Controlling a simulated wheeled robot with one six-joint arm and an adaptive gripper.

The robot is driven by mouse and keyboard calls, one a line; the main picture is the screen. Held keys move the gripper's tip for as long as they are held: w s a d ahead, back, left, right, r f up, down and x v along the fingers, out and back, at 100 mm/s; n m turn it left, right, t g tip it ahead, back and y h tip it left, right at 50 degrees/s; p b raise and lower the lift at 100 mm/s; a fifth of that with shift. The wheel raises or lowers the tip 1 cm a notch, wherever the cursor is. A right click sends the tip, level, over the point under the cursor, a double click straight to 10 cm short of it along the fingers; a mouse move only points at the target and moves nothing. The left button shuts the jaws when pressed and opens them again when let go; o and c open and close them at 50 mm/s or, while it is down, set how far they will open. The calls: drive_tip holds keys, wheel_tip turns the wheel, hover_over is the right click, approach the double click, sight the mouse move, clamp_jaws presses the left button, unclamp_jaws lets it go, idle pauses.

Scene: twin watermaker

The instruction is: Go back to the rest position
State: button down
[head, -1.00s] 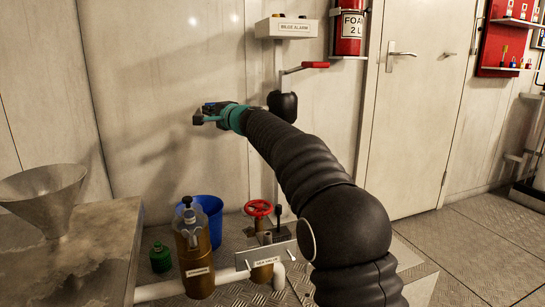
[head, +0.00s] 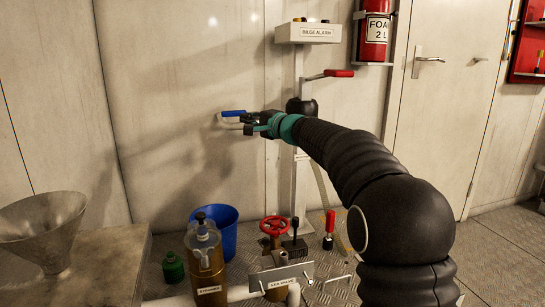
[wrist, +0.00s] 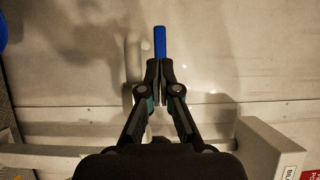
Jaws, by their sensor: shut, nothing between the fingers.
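My gripper (head: 248,124) is at the end of my black arm, raised in front of the pale wall. Its fingers are closed together with nothing between them. A blue-gripped lever (head: 233,114) is at the wall, just left of the fingertips in the head view. In the wrist view the blue grip (wrist: 160,42) shows straight beyond the closed fingertips (wrist: 159,70). I cannot tell the exact gap between them.
The bilge alarm box (head: 308,33) and a red-handled lever (head: 340,73) stand close behind my arm. Below are a red valve wheel (head: 274,225), a strainer (head: 207,270), a blue bucket (head: 228,235) and a metal funnel (head: 45,225). A door (head: 440,110) is at right.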

drive_tip(key=s+d+f+n+g+h+p, duration=0.1)
drive_tip(key=s+d+n+g+h+p, duration=0.15)
drive_tip(key=s, duration=0.95)
drive_tip(key=s+d+f+n+g+h+p, duration=0.2)
drive_tip(key=s+d+n, duration=0.15)
drive_tip(key=s, duration=0.85)
drive_tip(key=s+d+f+n+g+h+p, duration=0.1)
drive_tip(key=s+d+f, duration=0.3)
drive_tip(key=s, duration=0.4)
drive_tip(key=s+d+f+n+h+p, duration=0.1)
drive_tip(key=s+d+f+h, duration=0.3)
drive_tip(key=s+d, duration=0.3)
drive_tip(key=s+d+f+n+g+h+p, duration=0.1)
drive_tip(key=s+d+f, duration=0.4)
drive_tip(key=s, duration=0.6)
drive_tip(key=shift+s+d+f+g+h+p, duration=0.15)
drive_tip(key=shift+d+g+h+p, duration=0.3)
drive_tip(key=shift+h, duration=0.7)
